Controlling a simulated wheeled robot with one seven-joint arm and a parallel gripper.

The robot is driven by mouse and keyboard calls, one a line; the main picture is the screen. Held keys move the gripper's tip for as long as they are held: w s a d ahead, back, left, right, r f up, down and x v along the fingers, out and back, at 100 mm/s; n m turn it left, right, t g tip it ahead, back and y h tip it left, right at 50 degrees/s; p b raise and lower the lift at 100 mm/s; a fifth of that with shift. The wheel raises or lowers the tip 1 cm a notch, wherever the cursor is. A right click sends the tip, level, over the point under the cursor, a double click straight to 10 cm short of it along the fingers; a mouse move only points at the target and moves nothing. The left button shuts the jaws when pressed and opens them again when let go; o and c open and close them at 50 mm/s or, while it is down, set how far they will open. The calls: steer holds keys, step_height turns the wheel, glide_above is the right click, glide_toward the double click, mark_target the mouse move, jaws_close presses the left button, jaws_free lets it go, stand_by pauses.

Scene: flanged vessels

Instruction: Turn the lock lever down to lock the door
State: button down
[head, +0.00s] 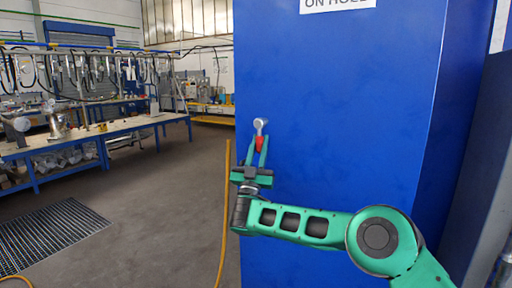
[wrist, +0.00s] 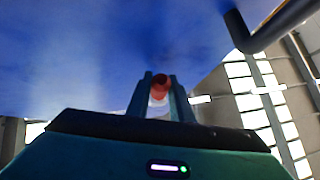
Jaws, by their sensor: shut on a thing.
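The lock lever (head: 260,125) is on the blue door (head: 340,120), near its left edge in the head view. It has a grey metal top and a red grip that points down. My gripper (head: 261,146) comes from below, with its green fingers shut on the red grip. In the wrist view, the red grip (wrist: 160,86) sits between the two fingertips of my gripper (wrist: 160,92). The fingers hide part of the lever there.
A sign (head: 338,4) is on the upper door. A dark bar (wrist: 270,27) juts out beside the blue surface in the wrist view. A yellow hose (head: 225,210) runs along the floor left of the door. Workbenches (head: 90,136) stand at the left, with open floor between.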

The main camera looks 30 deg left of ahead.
steer(key=shift+s+a+f, duration=0.15)
steer(key=shift+a+f, duration=0.1)
steer(key=shift+f, duration=0.1)
steer(key=c, duration=1.6)
jaws_free()
steer(key=shift+d+r, duration=0.1)
steer(key=shift+r, duration=0.05)
steer(key=v, duration=1)
steer(key=shift+s+f, duration=0.15)
steer(key=shift+f, duration=0.15)
